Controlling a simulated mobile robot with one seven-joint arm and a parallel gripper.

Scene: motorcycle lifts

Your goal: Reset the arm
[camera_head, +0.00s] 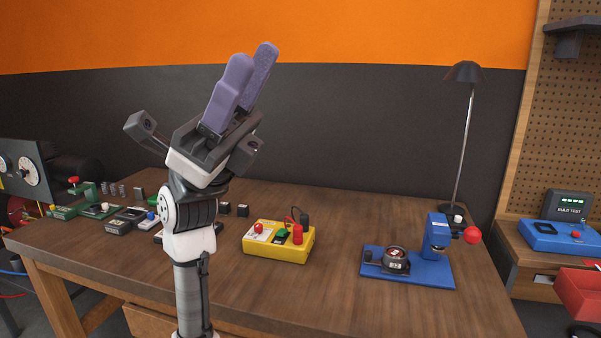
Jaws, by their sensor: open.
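My gripper (246,82) is raised above the wooden table, near the middle left of the head view. Its two purple fingers point up and slightly right, and they look apart with nothing between them. My arm rises from the bottom of the view, in front of the table, and hides part of the tabletop behind it. The gripper touches nothing that I can see; its fingertips stand against the dark and orange wall.
On the table (310,310) stand a yellow box (262,247) with buttons, a blue press (432,262), a black lamp (466,130) and several small devices at left. A side bench holds a blue tester (552,236); a red bin (578,293) sits at right. The table's front middle is clear.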

